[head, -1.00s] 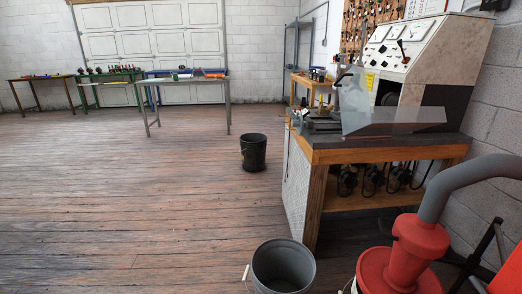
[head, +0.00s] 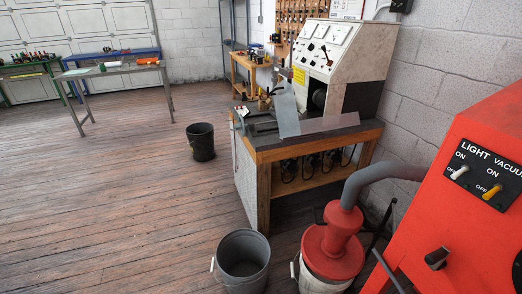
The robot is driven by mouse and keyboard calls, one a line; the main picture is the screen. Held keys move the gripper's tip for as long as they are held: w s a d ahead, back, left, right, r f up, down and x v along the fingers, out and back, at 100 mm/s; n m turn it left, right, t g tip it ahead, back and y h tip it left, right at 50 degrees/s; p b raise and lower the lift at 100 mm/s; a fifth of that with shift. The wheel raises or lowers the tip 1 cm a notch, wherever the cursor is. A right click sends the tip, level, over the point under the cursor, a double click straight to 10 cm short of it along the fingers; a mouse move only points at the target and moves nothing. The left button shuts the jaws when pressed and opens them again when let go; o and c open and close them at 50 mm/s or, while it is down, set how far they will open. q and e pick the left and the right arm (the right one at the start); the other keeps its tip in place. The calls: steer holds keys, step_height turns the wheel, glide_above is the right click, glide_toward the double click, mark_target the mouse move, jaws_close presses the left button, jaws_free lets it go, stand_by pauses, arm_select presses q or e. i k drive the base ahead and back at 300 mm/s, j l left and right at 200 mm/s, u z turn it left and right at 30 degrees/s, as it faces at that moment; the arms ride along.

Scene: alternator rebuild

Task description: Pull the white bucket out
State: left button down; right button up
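A white bucket (head: 316,284) stands on the floor at the bottom of the head view, under a red cyclone-shaped lid (head: 332,247). A grey hose (head: 375,176) rises from the lid's top and bends right toward the wall. The bucket's lower part is cut off by the picture's edge. A grey open bucket (head: 241,258) with a white handle grip stands just left of it, a small gap apart. Neither of my grippers is in view.
A red cabinet (head: 455,215) with light and vacuum switches stands close on the right. A wooden workbench (head: 318,143) with a test machine stands behind the buckets. A black bucket (head: 201,142) stands farther back. The wooden floor to the left is clear.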

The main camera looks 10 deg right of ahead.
mark_target(310, 282)
steer(key=z, duration=1.05)
